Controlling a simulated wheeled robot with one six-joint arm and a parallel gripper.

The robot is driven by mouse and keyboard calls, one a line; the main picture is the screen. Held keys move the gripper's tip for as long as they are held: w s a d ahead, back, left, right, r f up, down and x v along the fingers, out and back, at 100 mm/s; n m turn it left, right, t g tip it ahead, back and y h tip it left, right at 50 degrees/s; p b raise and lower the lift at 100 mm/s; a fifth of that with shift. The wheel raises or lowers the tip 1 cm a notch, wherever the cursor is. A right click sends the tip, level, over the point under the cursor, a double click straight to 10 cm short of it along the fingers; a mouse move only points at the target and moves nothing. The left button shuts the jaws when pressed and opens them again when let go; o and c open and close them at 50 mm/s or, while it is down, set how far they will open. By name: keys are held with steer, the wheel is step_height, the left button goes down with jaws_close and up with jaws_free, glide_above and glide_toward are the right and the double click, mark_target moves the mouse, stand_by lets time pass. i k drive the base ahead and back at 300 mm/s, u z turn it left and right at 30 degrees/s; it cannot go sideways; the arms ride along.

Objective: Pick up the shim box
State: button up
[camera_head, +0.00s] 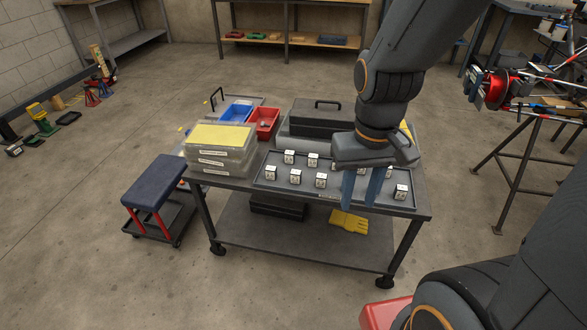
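I cannot tell which item is the shim box. Several small white-and-dark boxes (321,180) stand in rows on a grey tray (275,186) on the cart. A stack of clear labelled cases (217,161), the top one yellow inside, stands at the cart's left end. My gripper (359,207) points down over the tray's right part, with its two blue fingers apart and nothing visible between them. The fingers overlap the tray's front edge in the picture; their height above it is unclear. My gripper hides some of the boxes behind it.
Behind the tray are a dark case with a handle (314,117), a red bin (264,122) and a blue bin (236,112). The cart's lower shelf (285,232) holds yellow gloves (348,222). A padded stool (153,194) stands left of the cart.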

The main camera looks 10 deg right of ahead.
mark_target(289, 155)
steer(key=k, duration=1)
steer(key=u, duration=0.6)
steer(key=i, duration=0.7)
steer(key=u, duration=0.45)
steer(key=i, duration=1.35)
steer(key=z, duration=1.25)
steer(key=i, duration=0.3)
steer(key=z, duration=0.1)
